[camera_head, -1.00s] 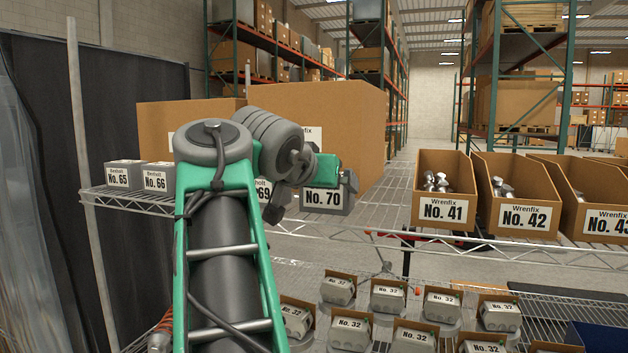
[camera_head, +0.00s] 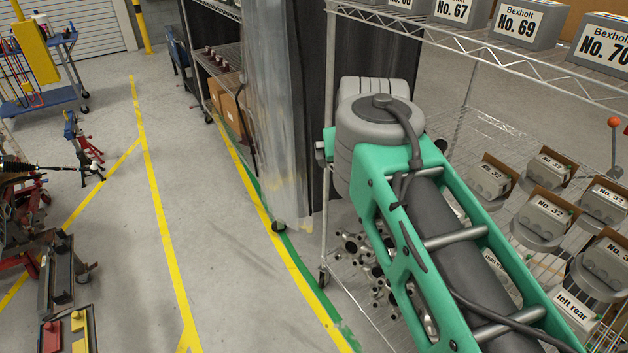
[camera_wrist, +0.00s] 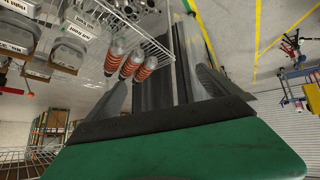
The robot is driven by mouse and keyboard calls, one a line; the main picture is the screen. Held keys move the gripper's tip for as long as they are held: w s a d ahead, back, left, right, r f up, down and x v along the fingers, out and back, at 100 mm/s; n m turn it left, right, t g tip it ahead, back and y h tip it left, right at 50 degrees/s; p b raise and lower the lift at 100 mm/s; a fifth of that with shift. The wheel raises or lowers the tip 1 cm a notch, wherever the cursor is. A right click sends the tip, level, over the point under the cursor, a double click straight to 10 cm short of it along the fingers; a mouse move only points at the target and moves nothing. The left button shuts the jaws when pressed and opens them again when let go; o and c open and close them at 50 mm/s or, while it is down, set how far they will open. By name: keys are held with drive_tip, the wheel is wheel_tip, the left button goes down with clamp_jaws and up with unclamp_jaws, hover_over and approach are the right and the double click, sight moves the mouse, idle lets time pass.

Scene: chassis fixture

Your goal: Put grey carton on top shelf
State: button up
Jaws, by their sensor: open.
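Grey Bexholt cartons stand in a row on the top wire shelf (camera_head: 480,47) in the head view. They include No. 67 (camera_head: 462,12), No. 69 (camera_head: 530,22) and No. 70 (camera_head: 602,42), cut by the frame's top or right edge. I cannot tell which one the task means. My gripper (camera_wrist: 160,92) shows in the wrist view with its two grey fingers spread apart and nothing between them. In the head view my green arm hides it. The top-shelf cartons are not clear in the wrist view.
A curtain (camera_head: 275,110) stands left of the rack. Open floor (camera_head: 190,210) with yellow lines lies further left.

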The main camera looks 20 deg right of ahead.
drive_tip(key=s+a+f+n+g+y+b, duration=0.1)
drive_tip(key=s+a+f+y, duration=0.1)
drive_tip(key=a+f, duration=0.4)
drive_tip(key=s+a+f+n+g+y+b, duration=0.1)
drive_tip(key=s+a+f, duration=0.3)
drive_tip(key=f, duration=0.9)
drive_tip(key=a+n+y+b, duration=0.1)
drive_tip(key=a, duration=0.2)
drive_tip(key=shift+s+a+f+n+g+b, duration=0.2)
drive_tip(key=shift+s+f+n+g+b, duration=0.1)
drive_tip(key=shift+s+g, duration=0.1)
